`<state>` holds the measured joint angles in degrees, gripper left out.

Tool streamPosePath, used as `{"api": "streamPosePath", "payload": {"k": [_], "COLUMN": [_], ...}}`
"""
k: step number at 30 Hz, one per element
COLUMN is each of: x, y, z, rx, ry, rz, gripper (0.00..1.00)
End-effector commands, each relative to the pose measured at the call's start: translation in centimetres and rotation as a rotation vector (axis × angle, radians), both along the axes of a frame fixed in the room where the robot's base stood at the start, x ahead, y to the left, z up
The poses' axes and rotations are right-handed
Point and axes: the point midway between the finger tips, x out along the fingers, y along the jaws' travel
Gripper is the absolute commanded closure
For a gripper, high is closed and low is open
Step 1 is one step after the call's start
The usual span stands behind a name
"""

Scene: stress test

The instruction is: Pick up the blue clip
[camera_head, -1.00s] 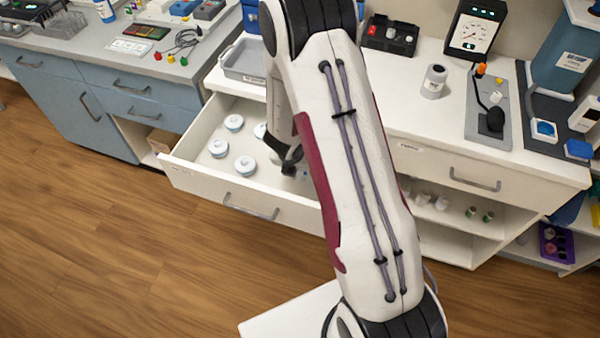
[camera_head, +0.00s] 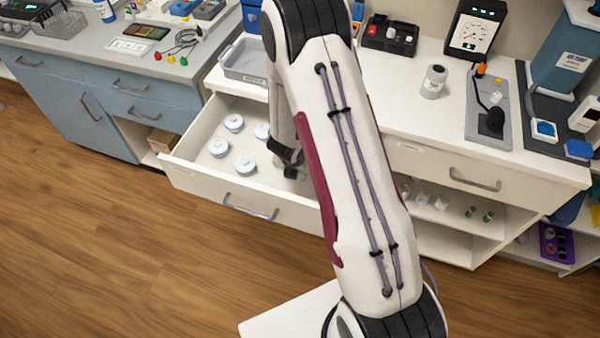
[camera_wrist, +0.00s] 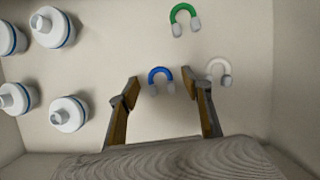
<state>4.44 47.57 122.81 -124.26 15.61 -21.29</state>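The blue clip (camera_wrist: 160,73) lies on the drawer floor in the wrist view, a small U shape with grey ends. My gripper (camera_wrist: 162,84) is open, one finger to the left of the blue clip and one to the right. Nothing shows between the fingers' inner faces except the clip near the tips; I cannot tell the height above it. In the head view my gripper (camera_head: 290,165) is down inside the open drawer, partly hidden by my arm. The blue clip cannot be made out there.
A green clip (camera_wrist: 181,12) lies beyond the blue one, and a white clip (camera_wrist: 216,66) lies close to the right finger. Several white jars (camera_wrist: 70,113) stand at the left. The drawer (camera_head: 200,173) has walls around my gripper.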

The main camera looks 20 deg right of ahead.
Motion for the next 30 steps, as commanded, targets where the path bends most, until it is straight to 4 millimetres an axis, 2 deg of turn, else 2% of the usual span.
{"api": "streamPosePath", "payload": {"k": [1,3,4,20,30], "x": [0.0,0.0,0.0,0.0,0.0], "y": [0.0,0.0,0.0,0.0,0.0], "z": [0.0,0.0,0.0,0.2,1.8], "rx": [0.000,0.000,0.000,-0.001,-0.001], "ry": [0.000,0.000,0.000,0.001,0.000], "rz": [0.000,0.000,0.000,0.000,-0.001], "gripper": [0.62,0.77,0.80,0.80,0.80]}}
